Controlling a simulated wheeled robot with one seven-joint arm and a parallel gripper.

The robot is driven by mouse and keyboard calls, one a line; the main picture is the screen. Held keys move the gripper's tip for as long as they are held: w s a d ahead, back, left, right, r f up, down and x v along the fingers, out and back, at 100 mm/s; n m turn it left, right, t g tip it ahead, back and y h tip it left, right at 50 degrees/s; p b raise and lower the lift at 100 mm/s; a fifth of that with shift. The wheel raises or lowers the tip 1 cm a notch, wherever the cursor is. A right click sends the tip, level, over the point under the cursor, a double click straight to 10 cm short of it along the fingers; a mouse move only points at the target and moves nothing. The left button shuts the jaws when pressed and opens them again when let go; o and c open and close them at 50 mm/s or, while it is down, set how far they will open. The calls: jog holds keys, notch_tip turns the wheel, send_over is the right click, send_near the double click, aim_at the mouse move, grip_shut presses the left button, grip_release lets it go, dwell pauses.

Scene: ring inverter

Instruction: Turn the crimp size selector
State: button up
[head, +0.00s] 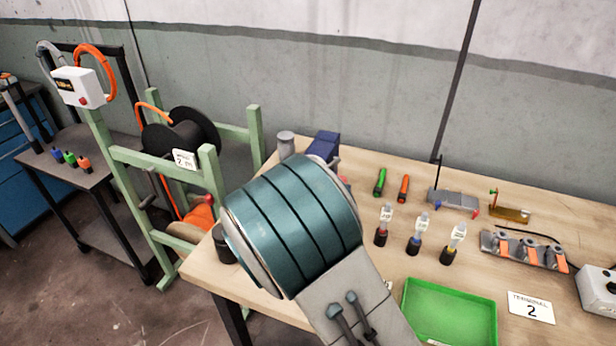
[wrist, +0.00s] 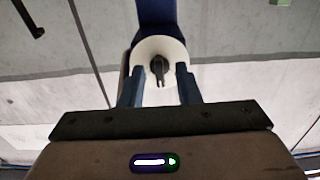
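The crimp size selector is a black knob (wrist: 158,70) on a round white dial (wrist: 146,49) in the wrist view. The dial sits on a dark blue body (wrist: 157,15), likely the blue machine (head: 323,146) that shows partly behind my arm in the head view. My gripper (wrist: 158,82) is open, with one blue finger on each side of the knob and a visible gap on both sides. The fingertips overlap the lower part of the dial in the picture; I cannot tell how deep they reach. In the head view my arm hides the gripper and the knob.
The wooden table (head: 570,207) holds several labelled crimp pieces (head: 414,246), green and orange pens (head: 380,182), a green tray (head: 449,310), and an orange-and-grey terminal block (head: 524,250). A green frame with a black cable reel (head: 181,136) stands left of the table.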

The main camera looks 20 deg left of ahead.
jog(key=s+a+b, duration=0.1)
jog(key=s+b, duration=0.1)
jog(key=s, duration=1.1)
jog(key=shift+s, duration=0.4)
